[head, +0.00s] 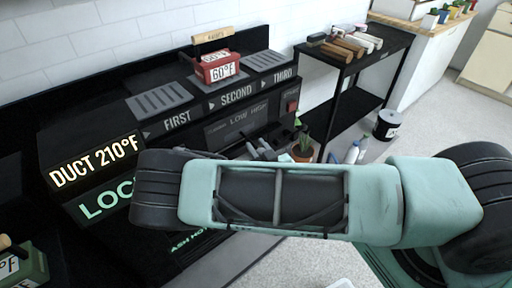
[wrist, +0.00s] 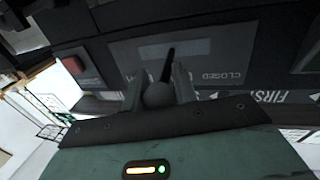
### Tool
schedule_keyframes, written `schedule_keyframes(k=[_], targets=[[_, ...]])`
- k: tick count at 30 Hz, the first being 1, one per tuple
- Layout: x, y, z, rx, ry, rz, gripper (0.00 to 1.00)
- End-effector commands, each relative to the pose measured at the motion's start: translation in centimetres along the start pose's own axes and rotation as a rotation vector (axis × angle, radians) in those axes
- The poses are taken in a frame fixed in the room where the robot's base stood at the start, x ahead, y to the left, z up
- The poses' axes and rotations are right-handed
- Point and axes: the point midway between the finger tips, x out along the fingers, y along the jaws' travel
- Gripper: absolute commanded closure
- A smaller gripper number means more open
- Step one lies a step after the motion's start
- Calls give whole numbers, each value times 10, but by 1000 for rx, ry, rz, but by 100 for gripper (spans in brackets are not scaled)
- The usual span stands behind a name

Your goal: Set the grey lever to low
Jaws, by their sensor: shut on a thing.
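The grey lever (wrist: 158,95) shows in the wrist view as a round grey knob on a dark stem, in front of the dark control panel (wrist: 205,48). My gripper (wrist: 158,88) has its two fingers on either side of the knob and is shut on it. In the head view the panel (head: 237,124) bears the words LOW and HIGH. My gripper (head: 262,150) is just in front of it there, partly behind my arm. The lever is hard to make out in that view, and I cannot tell which mark it points at.
A red switch (head: 292,102) sits right of the panel. A potted plant (head: 302,150) and a black shelf (head: 350,100) are to the right. A green block (head: 28,266) is at lower left.

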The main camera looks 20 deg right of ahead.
Motion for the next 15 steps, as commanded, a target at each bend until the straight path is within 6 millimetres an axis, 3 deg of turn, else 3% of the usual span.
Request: schedule_keyframes(k=[9,10,12,15], targets=[[0,4,0,-4,-1,12,100],[0,5,0,-4,-1,13,69],[0,4,0,-4,-1,12,52],[0,4,0,-3,-1,9,52]])
